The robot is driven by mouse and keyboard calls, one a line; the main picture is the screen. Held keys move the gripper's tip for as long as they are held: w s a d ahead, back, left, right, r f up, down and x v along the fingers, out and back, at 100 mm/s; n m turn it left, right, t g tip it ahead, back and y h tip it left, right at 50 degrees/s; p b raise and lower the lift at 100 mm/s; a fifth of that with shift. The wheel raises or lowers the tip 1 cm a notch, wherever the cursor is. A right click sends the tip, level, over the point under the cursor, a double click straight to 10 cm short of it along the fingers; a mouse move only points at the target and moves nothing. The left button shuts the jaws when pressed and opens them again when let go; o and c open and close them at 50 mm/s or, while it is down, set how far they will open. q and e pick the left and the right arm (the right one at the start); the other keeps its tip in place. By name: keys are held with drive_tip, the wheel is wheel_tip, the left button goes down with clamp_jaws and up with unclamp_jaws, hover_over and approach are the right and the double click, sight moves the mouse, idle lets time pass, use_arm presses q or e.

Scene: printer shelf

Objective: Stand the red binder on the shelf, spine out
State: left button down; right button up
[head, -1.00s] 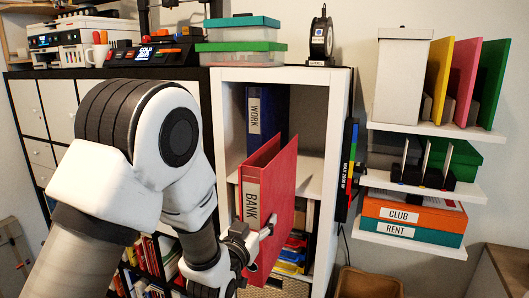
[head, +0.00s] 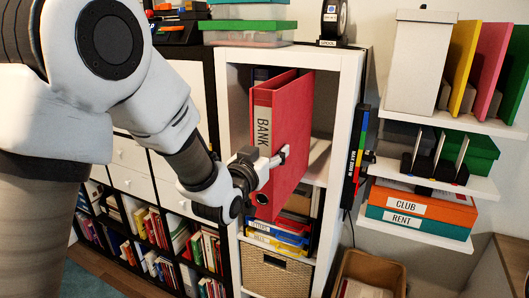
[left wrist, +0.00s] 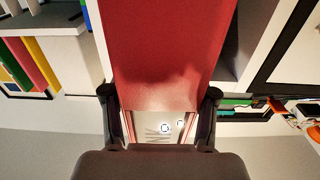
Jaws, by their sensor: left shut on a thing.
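The red binder (head: 290,120) is held upright in front of the upper opening of the white shelf unit (head: 345,110). Its spine, labelled BANK, faces out to the front left. Its lower end reaches below the shelf board (head: 318,170) in the picture. My left gripper (head: 278,158) is shut on the binder near its lower part. In the left wrist view, the gripper's fingers (left wrist: 160,112) stand either side of the binder (left wrist: 165,45). My right gripper is not in view.
Below are yellow and blue trays (head: 277,236) and a wicker basket (head: 275,275). A black strip with coloured squares (head: 357,150) hangs on the unit's right side. Wall shelves (head: 420,228) with boxes are to the right.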

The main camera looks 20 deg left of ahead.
use_arm(q)
drive_tip(key=w+p, duration=0.4)
drive_tip(key=w, duration=2.2)
drive_tip(key=shift+w+d, duration=0.35)
drive_tip(key=shift+d, duration=0.1)
drive_tip(key=shift+f+b, duration=0.15)
drive_tip(key=shift+b, duration=0.2)
